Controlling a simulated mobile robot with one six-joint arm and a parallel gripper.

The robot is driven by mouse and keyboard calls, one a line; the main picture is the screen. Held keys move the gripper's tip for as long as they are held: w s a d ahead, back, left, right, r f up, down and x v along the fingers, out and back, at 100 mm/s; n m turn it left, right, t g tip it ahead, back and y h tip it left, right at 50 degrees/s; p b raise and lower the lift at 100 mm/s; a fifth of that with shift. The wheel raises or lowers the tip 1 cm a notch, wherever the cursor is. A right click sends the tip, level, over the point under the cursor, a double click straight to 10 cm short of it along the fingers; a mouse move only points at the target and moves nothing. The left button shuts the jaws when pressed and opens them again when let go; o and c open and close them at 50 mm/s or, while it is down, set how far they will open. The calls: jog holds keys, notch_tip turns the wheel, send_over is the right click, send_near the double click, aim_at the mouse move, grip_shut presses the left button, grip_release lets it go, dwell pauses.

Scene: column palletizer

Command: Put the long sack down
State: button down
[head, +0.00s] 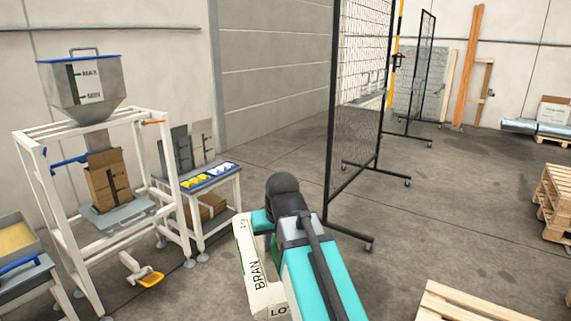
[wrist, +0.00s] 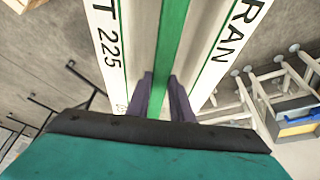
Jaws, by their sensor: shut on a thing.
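In the wrist view the sack (wrist: 215,55) fills the upper middle, with printed faces on both sides of a green strip. My gripper (wrist: 163,85) is shut on this strip, one dark finger on each side. In the head view my arm covers the fingers and part of the sack.
A filling stand with a hopper (head: 85,80) and an open brown bag (head: 108,180) is at left. A small table (head: 210,185) stands beside it. A mesh fence (head: 355,100) stands behind my arm. Pallets lie at lower right (head: 450,305) and right (head: 555,200). Bare floor lies between.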

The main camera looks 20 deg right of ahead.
jog(key=shift+w+d+r, duration=0.15)
jog(key=shift+w+d, duration=0.05)
dwell(0.4)
